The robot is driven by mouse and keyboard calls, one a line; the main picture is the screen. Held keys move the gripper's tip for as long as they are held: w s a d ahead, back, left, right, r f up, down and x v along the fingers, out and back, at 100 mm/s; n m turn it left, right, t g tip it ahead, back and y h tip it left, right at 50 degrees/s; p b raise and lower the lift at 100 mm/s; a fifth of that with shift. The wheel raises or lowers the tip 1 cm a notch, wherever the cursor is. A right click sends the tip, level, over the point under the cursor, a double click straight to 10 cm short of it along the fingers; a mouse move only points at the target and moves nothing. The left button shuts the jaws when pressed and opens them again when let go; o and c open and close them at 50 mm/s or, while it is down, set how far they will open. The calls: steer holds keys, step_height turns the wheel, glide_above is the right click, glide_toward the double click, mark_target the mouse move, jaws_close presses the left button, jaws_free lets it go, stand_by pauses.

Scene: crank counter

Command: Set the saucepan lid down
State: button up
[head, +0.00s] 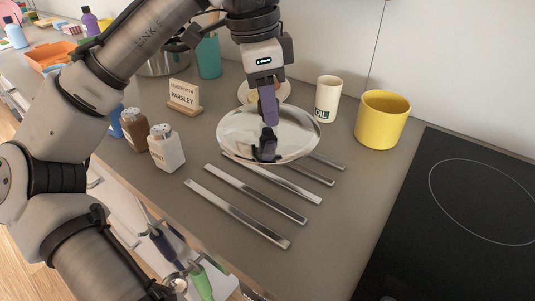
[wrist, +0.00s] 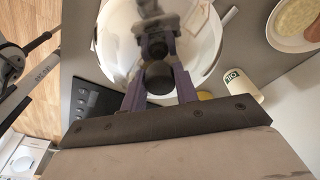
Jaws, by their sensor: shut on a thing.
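The saucepan lid (head: 237,137) is a shiny round metal disc, seen over the back part of a row of flat metal bars (head: 255,192) on the counter. My gripper (head: 267,128) points down and is shut on the lid's dark knob, near the middle of the lid. In the wrist view the lid (wrist: 112,45) fills the upper middle, and my gripper's fingers (wrist: 157,82) are on both sides of the dark knob. The lid looks nearly level. Whether it touches the bars or hangs just above them I cannot tell.
A yellow pot (head: 382,120) and an oil cup (head: 327,98) stand right of the lid. A white shaker (head: 167,149), a brown shaker (head: 135,130) and a parsley sign (head: 184,96) stand left. The black cooktop (head: 450,220) is at right. A saucepan (head: 165,62) stands behind.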

mark_target(256, 121)
step_height(256, 121, down, 9)
steer(key=shift+f, duration=0.15)
stand_by(0.4)
steer(key=shift+f, duration=0.1)
steer(key=o, duration=1.1)
steer(key=shift+c, duration=0.2)
steer(key=r, duration=0.4)
steer(key=a+r, duration=0.1)
steer(key=r, duration=0.3)
steer(key=r+p, duration=0.1)
steer(key=r, duration=0.3)
steer(key=shift+s+a, duration=0.1)
steer(key=shift+a, duration=0.3)
